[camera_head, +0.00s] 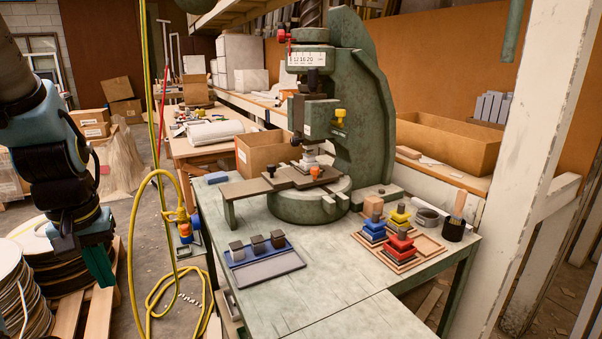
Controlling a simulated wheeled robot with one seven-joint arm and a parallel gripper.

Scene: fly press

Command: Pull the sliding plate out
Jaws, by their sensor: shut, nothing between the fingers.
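The green fly press (358,110) stands on the grey-green workbench (330,270), with a round base under its ram. The sliding plate (249,189) is a flat dark brown plate under the ram, reaching out to the left of the press base with a bent-down left end. A small orange knob (315,172) sits on the plate assembly near the ram. My gripper (102,268) hangs at the far left, well apart from the press and the bench. Its teal fingers are together and hold nothing.
Stacked coloured blocks (400,245) and a brush (457,220) stand at the right. A yellow hose (145,295) hangs between my gripper and the bench. The bench's front middle is clear.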

